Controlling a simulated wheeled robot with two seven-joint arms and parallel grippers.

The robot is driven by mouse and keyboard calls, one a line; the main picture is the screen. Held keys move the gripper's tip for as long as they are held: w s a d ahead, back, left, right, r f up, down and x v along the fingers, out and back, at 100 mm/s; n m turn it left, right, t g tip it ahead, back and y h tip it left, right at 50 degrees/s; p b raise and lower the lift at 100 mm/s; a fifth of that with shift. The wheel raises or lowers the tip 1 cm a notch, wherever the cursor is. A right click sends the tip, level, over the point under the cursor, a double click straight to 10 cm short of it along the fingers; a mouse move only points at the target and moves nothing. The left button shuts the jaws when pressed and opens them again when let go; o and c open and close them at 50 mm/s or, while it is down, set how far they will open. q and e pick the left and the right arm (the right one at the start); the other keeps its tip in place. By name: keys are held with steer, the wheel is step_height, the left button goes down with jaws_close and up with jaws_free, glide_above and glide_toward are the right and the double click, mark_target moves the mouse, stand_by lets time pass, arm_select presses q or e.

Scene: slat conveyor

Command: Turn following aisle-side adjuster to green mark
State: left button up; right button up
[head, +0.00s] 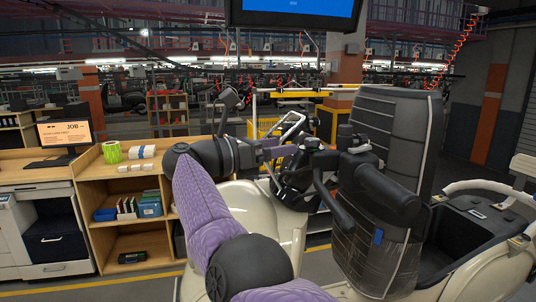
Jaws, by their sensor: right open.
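My purple-sleeved arm rises from the bottom middle, bends at the left, and reaches right to my right gripper (282,153). It is beside the dark control parts of a cream vehicle (263,215), with its jaws open. I cannot tell whether it touches anything. No adjuster or green mark can be made out; dark parts overlap around the gripper. My left gripper is not in view.
A wooden shelf unit (92,214) and a monitor reading JOB (66,132) are at the left. A screen (293,12) hangs overhead. Some floor shows between the shelf and the vehicle.

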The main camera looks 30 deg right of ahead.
steer(key=a+p, duration=0.2)
steer(key=shift+w+a, duration=0.1)
steer(key=shift+a, duration=0.3)
